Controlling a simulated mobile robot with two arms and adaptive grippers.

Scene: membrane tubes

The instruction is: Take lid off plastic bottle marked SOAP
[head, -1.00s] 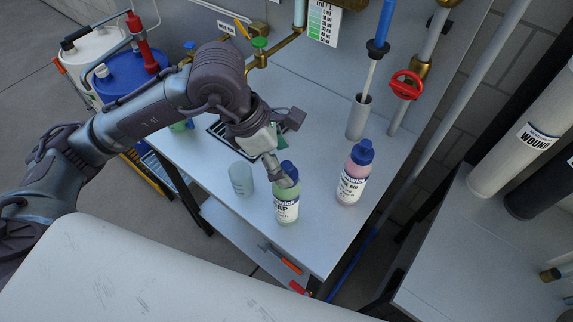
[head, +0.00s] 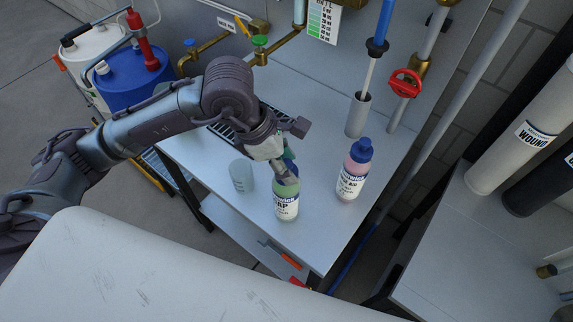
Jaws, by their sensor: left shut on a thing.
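The SOAP bottle (head: 286,209) is green with a white and blue label. It stands upright near the front edge of the white table (head: 235,208). Only the last letters of its name show. My left gripper (head: 288,179) is at the bottle's top, with its fingers shut on the blue lid. The fingers and wrist hide most of the lid, so I cannot tell whether it still touches the bottle's neck. My right gripper is not in view.
A pink bottle with a blue lid (head: 353,172) stands to the right. A clear beaker (head: 241,176) stands close to the left of the SOAP bottle. A grey tube holder (head: 357,116) and a red valve wheel (head: 405,84) are farther back.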

